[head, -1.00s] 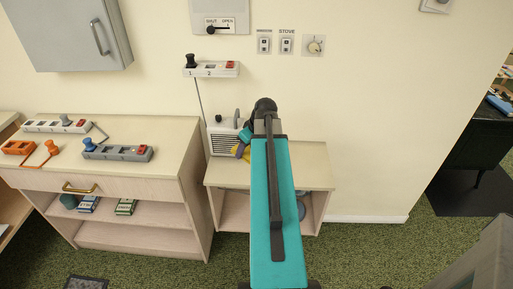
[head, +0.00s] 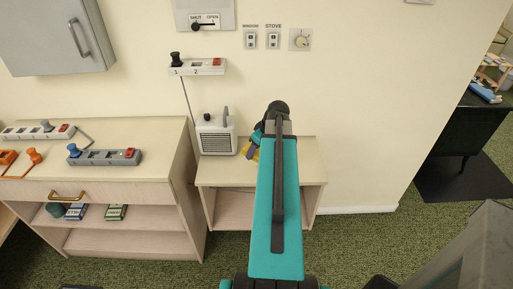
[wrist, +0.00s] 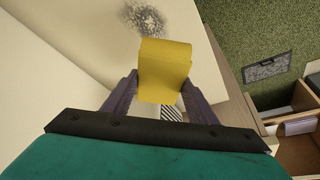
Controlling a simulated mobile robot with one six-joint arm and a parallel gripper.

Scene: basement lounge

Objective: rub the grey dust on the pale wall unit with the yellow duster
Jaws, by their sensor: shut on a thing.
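My gripper (wrist: 162,86) is shut on the yellow duster (wrist: 165,62), which hangs between its two fingers. In the head view, the duster (head: 256,155) shows beside my arm, just right of the white grilled box. The grey dust (wrist: 145,17) is a speckled, ring-like patch on the pale top in the wrist view, beyond the duster. The duster appears apart from it; its height above the top is unclear. In the head view, the low pale wall unit (head: 305,158) stands against the wall, and my arm hides the dust.
The white grilled box (head: 216,135) stands at the left of the unit's top. A drawer cabinet (head: 120,190) with power strips on top is to the left. A grey wall cabinet (head: 55,35) hangs upper left. A dark desk (head: 470,135) stands at right.

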